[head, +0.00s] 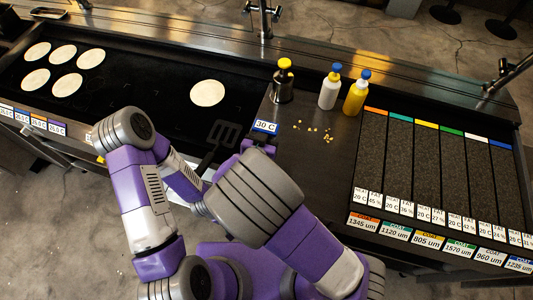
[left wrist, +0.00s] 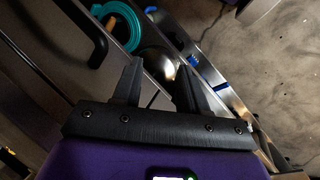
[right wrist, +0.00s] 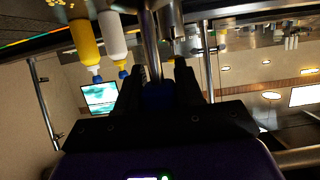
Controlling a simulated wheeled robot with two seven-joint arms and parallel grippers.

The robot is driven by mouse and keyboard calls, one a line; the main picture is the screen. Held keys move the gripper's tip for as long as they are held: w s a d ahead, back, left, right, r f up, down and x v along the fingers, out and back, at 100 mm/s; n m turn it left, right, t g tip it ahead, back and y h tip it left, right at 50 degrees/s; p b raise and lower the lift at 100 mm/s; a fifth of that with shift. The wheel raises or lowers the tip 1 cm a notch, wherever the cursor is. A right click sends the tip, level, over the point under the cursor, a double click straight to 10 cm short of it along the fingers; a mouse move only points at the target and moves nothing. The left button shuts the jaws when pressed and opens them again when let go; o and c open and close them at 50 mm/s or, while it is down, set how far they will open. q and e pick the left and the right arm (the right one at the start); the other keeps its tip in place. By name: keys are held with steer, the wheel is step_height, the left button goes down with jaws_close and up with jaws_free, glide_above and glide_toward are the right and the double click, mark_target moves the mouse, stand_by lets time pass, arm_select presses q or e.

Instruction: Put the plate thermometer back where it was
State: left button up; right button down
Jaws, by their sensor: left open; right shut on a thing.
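The plate thermometer (head: 265,127) shows in the head view as a small blue-edged display reading 30 C, near the griddle's right front. My right gripper (right wrist: 157,80) is shut on its blue body (right wrist: 160,97), seen between the fingers in the right wrist view. A metal rod rises beyond the fingers there; I cannot tell whether it belongs to the thermometer. In the head view my right arm hides most of this gripper.
The black griddle (head: 165,100) holds several tortillas (head: 207,93). A dark spatula (head: 222,138) lies left of the thermometer. Labelled dark strips (head: 410,150) fill the right.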

arm_select(q)
step_height(320, 180, down, 2)
steer(key=shift+f+b, duration=0.1)
steer(key=shift+b, duration=0.75)
arm_select(e)
step_height(320, 180, down, 8)
steer(key=shift+r, duration=0.1)
arm_select(q)
steer(key=shift+f, duration=0.1)
arm_select(e)
steer(key=c, duration=0.7)
jaws_free()
steer(key=shift+f, duration=0.2)
steer(key=shift+r, duration=0.2)
arm_select(q)
steer(key=shift+r+p, duration=0.85)
steer(key=shift+r, duration=0.1)
arm_select(e)
steer(key=v, duration=1.2)
